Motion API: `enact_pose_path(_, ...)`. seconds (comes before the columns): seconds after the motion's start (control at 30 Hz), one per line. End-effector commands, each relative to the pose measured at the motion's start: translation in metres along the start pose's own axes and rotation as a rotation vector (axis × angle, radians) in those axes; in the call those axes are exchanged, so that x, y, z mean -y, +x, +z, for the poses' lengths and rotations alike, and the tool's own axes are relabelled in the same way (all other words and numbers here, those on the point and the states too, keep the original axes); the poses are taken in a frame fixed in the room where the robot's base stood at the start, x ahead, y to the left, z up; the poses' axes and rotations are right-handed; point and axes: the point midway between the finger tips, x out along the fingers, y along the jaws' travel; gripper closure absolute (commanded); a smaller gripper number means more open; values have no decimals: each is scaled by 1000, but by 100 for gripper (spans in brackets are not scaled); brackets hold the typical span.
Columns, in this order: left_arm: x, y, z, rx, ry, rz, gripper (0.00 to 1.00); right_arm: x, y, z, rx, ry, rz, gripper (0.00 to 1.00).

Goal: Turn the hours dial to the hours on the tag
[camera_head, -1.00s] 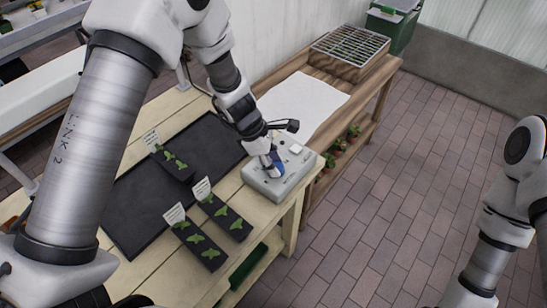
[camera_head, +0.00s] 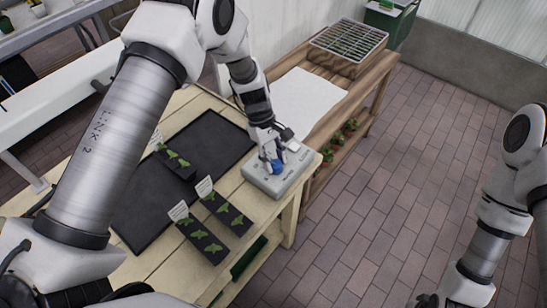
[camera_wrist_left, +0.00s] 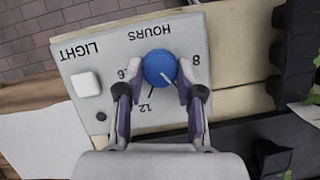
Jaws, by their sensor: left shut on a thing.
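A white line on the dial points to the lower right there, between the 8 and the 12. My left gripper (camera_head: 272,158) is shut on the dial, one finger on each side. White tags (camera_head: 179,210) stand at black seedling trays (camera_head: 202,241); their writing is too small to read. My right gripper is out of view.
A white square button (camera_wrist_left: 86,83) sits beside the dial under the word LIGHT. A black mat (camera_head: 180,175) lies on the bench left of the box. A wooden shelf (camera_head: 352,95) with a white sheet adjoins behind. Brick floor is clear to the right.

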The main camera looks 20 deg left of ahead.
Motion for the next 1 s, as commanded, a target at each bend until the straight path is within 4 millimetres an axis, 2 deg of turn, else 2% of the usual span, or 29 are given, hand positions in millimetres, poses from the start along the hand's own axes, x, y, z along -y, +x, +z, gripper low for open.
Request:
enact_pose_path(0.57, 2, 4, 1, 5, 35, -23, 98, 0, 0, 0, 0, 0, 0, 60)
enact_pose_path(0.6, 2, 4, 1, 5, 35, -23, 57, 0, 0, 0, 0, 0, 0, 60)
enact_pose_path(0.67, 2, 3, 1, 5, 35, -22, 38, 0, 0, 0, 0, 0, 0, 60)
enact_pose_path(1.0, 0, -1, 0, 2, 35, -17, 38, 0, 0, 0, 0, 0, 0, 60)
